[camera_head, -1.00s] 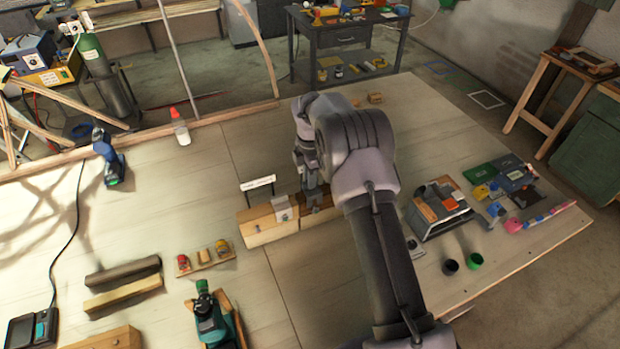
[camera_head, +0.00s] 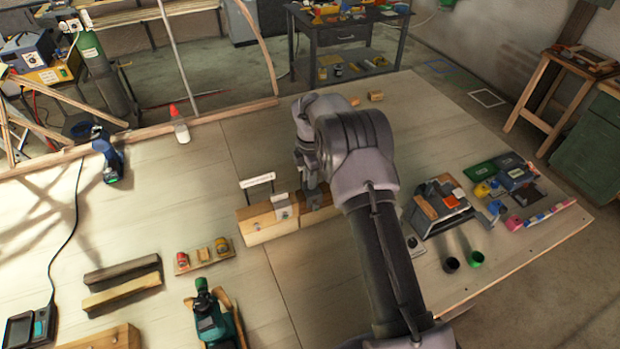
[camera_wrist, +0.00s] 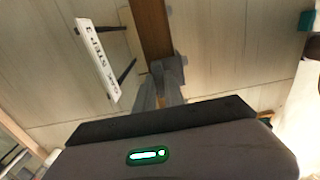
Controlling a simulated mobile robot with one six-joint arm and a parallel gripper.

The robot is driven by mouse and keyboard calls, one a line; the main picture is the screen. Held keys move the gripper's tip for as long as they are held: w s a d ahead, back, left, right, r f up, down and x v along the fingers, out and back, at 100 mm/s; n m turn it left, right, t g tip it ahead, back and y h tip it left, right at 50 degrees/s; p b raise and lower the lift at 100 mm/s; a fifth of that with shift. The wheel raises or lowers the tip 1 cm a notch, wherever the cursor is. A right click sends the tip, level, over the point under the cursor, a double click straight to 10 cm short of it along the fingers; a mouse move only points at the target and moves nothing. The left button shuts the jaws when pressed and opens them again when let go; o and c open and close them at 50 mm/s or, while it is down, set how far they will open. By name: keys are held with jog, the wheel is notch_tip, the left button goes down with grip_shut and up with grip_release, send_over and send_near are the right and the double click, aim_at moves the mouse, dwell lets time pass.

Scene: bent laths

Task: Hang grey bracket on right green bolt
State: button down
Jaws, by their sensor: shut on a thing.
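My gripper (camera_head: 314,192) is at the right part of a wooden block (camera_head: 268,228) on the bench, beside a light grey plate on the block's face. In the wrist view my gripper (camera_wrist: 165,82) is shut on a small grey piece, which I take to be the grey bracket (camera_wrist: 168,68). It is at the end of a brown wooden strip (camera_wrist: 152,28); whether they touch I cannot tell. My arm and fingers hide most of the bracket in the head view. I cannot make out a green bolt in either view.
A white lettered sign (camera_head: 257,180) stands behind the block, close to my gripper in the wrist view. A toolbox (camera_head: 440,207) and two small cups lie to the right. Two wooden bars (camera_head: 122,284) and a green tool (camera_head: 213,320) lie to the left. The bench behind is mostly clear.

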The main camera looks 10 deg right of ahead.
jog(key=shift+f+b, duration=0.4)
jog(key=shift+f, duration=0.35)
jog(key=c, duration=1.4)
grip_release()
jog(key=shift+o, duration=0.2)
jog(key=shift+r, duration=0.15)
notch_tip(320, 180, up, 7)
jog(key=p, duration=0.5)
